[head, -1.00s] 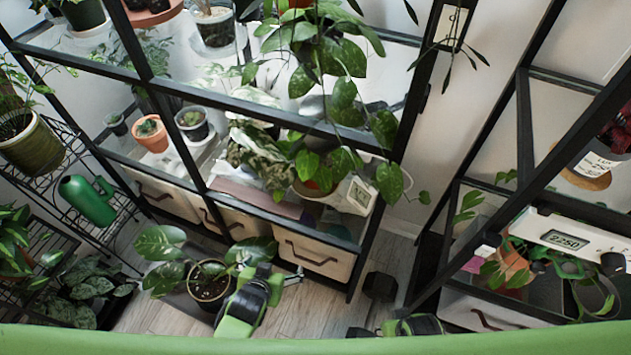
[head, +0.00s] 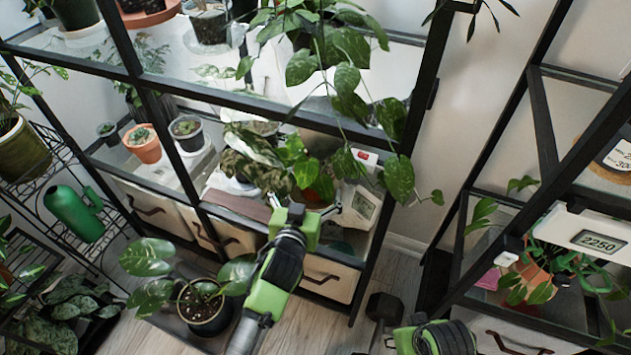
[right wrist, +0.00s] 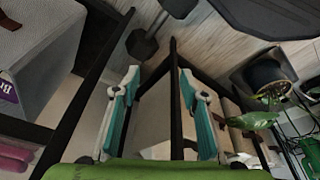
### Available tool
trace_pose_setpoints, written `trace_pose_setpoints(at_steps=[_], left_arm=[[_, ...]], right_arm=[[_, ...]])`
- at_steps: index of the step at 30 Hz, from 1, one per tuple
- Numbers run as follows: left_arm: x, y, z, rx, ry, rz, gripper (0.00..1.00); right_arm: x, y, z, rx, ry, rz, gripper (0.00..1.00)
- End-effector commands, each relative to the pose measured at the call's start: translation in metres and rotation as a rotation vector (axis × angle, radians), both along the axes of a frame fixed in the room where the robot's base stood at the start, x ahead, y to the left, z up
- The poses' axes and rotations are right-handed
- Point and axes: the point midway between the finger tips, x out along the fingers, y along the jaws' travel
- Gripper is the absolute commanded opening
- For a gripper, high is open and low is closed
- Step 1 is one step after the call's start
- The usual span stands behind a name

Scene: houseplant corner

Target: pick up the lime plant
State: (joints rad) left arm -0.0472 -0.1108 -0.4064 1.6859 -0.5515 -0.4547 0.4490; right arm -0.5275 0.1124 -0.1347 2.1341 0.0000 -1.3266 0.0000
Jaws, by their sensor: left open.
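The lime plant (head: 297,163), with bright green leaves, stands in a terracotta pot (head: 322,189) on the lower shelf of the black rack. It is partly hidden by darker leaves and by my left gripper. My left gripper (head: 318,207) is open at the front of this shelf, close before the pot; I cannot tell whether it touches it. My right arm's end (head: 435,340) shows at the bottom edge of the head view. In the right wrist view my right gripper (right wrist: 158,82) is open and empty, its fingers spread wide.
A white digital meter (head: 354,206) stands right of the pot. A patterned-leaf plant (head: 252,160) is close on the left. Vines hang from above, and a black rack post (head: 385,205) stands to the right. A dark pot (head: 204,308) is on the floor below.

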Motion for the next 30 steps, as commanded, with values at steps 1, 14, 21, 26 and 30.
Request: trace_pose_setpoints(at_steps=[1,14,21,26,30], left_arm=[[0.009,-0.002,-0.004,0.001,-0.001,0.000,0.91],[0.042,-0.009,-0.016,0.003,-0.001,0.000,0.91],[0.068,-0.015,-0.025,0.001,0.001,0.000,0.91],[0.073,-0.016,-0.026,0.000,0.002,0.000,0.91],[0.072,-0.016,-0.025,0.000,0.002,0.000,0.91]], right_arm=[[0.000,0.000,0.006,0.000,-0.007,0.000,0.40],[-0.005,-0.002,0.044,0.001,-0.026,-0.003,0.40],[-0.013,-0.003,0.072,0.001,-0.040,-0.005,0.40],[-0.016,-0.004,0.077,0.001,-0.040,-0.006,0.40],[-0.015,-0.004,0.077,0.001,-0.040,-0.006,0.40]])
